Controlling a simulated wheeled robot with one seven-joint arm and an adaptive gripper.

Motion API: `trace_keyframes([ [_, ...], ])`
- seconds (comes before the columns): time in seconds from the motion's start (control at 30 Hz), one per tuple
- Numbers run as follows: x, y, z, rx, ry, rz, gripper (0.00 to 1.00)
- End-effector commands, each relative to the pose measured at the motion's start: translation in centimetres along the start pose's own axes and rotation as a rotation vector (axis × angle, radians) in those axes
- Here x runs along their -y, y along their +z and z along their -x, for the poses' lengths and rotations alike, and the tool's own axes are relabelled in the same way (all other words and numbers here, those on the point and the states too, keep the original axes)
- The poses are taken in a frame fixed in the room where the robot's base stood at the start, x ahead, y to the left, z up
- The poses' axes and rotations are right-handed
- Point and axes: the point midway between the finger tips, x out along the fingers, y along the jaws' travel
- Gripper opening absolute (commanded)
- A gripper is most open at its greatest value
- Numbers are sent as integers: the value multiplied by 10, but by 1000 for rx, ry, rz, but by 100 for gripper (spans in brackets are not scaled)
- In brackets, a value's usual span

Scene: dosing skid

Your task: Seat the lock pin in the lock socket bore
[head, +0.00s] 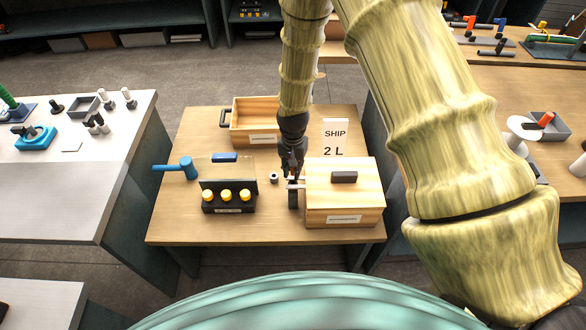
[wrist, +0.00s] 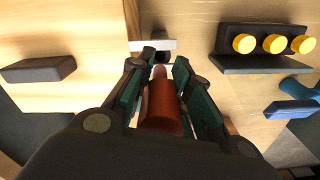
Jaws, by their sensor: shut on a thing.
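My gripper (head: 291,170) points down at the left side of the lidded wooden box (head: 345,208). In the wrist view its fingers (wrist: 161,74) are shut on a reddish-brown cylinder, which I take to be the lock pin (wrist: 163,108). A pale bracket with a dark opening, apparently the lock socket (wrist: 139,46), lies just beyond the fingertips, by the box edge. The pin's tip lies close to this opening; I cannot tell whether it touches or enters it. In the head view the gripper hides the pin and much of the socket.
A black rack with yellow knobs (head: 229,197) stands left of the gripper, with a blue mallet (head: 187,168) behind it. An open wooden crate (head: 241,128) is at the back. A small ring-like piece (head: 273,177) lies close beside the gripper.

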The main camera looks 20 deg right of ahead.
Motion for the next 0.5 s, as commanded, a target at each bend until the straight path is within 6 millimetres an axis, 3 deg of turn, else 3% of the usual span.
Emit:
trace_keyframes([
  [0.5,0,0,9,0,0,0,0],
])
